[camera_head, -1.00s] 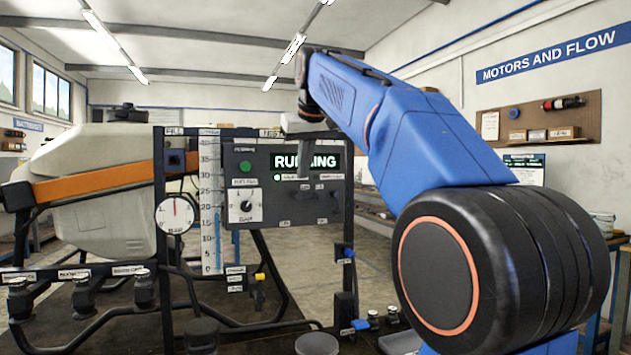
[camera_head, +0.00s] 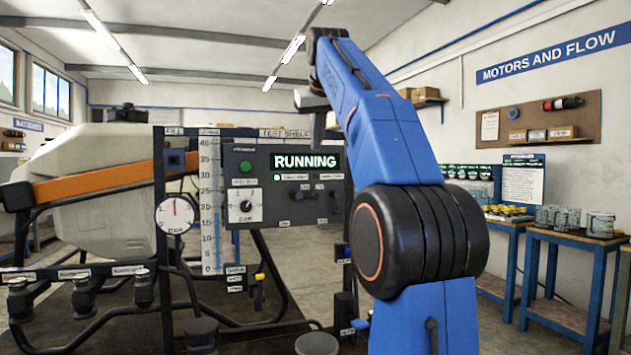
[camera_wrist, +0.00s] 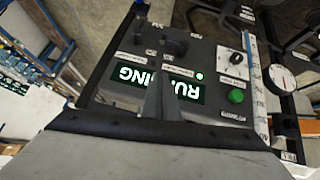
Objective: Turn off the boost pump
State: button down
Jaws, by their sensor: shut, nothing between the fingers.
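The grey control panel (camera_head: 262,212) stands in the middle of the head view. Its lit display (camera_head: 305,161) reads RUNNING. It has a green button (camera_head: 245,167), a dial knob (camera_head: 246,206) on a white plate, and small dark switches (camera_head: 306,192) under the display. Their labels are too small to read, so I cannot tell which one is the boost pump's. My gripper (camera_head: 319,140) is shut and empty, above and apart from the panel's upper right. In the wrist view the panel (camera_wrist: 205,55) appears upside down, with my gripper (camera_wrist: 157,98) overlapping the display.
A pale tank (camera_head: 95,175) with an orange strap is at the left. A round gauge (camera_head: 174,214) and a blue-filled scale (camera_head: 209,225) stand left of the panel. Pipes and valves (camera_head: 143,288) fill the lower left. Blue benches (camera_head: 560,240) line the right wall.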

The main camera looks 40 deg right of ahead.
send_over(306, 196)
jog(key=s+d, duration=0.1)
jog(key=d, duration=0.1)
notch_tip(306, 196, down, 8)
jog(key=shift+s+a+r, duration=0.1)
jog(key=shift+r, duration=0.05)
jog(key=f, duration=0.2)
jog(key=shift+s+f, duration=0.25)
jog(key=shift+f, duration=0.1)
jog(key=shift+d+f, duration=0.25)
jog(key=shift+f, duration=0.35)
